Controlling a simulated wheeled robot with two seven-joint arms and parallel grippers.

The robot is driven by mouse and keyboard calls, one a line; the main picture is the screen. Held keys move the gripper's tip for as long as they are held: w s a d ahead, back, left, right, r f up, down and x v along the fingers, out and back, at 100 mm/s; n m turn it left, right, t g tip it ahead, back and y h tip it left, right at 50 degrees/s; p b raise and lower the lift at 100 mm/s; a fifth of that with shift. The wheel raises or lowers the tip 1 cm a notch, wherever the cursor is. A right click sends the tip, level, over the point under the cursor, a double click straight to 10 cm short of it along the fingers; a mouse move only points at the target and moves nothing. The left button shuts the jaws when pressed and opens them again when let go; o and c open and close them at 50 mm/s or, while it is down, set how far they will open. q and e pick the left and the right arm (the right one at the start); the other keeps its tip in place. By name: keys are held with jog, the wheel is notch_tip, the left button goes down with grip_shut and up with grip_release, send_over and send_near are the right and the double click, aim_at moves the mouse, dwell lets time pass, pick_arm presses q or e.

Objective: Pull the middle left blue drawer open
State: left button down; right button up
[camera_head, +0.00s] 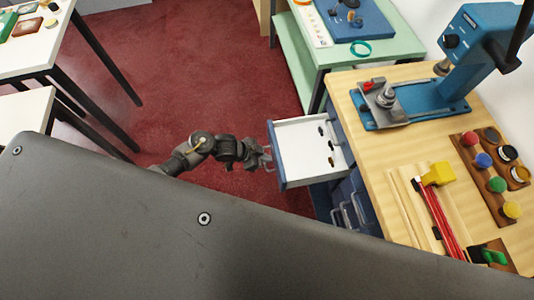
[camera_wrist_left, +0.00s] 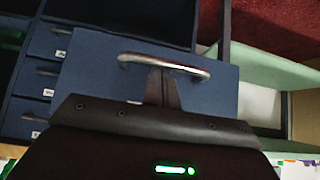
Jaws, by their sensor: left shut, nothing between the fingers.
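A blue-fronted drawer (camera_head: 298,133) with a white inside stands pulled out from the blue cabinet under the wooden counter. Its blue front and metal bar handle (camera_wrist_left: 190,69) fill the middle of the left wrist view. Several small dark items or holes show inside it. I cannot tell which row it belongs to. My left gripper (camera_head: 262,157) is at this drawer's front. In the wrist view its shut fingers (camera_wrist_left: 161,82) reach the handle bar with nothing between them. Whether they touch the bar is unclear. My right gripper is not in view.
Closed blue drawers (camera_wrist_left: 35,83) with handles and labels sit beside the open one. The wooden counter (camera_head: 350,93) bears a blue press (camera_head: 415,110), colored knobs and red rods. A green table (camera_head: 295,55) stands behind. Red floor lies clear left of the drawer.

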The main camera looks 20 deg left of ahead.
pick_arm(q)
jog(key=shift+s+a, duration=0.2)
jog(key=shift+a, duration=0.2)
jog(key=p+v, duration=0.8)
jog(key=v, duration=0.2)
dwell(0.4)
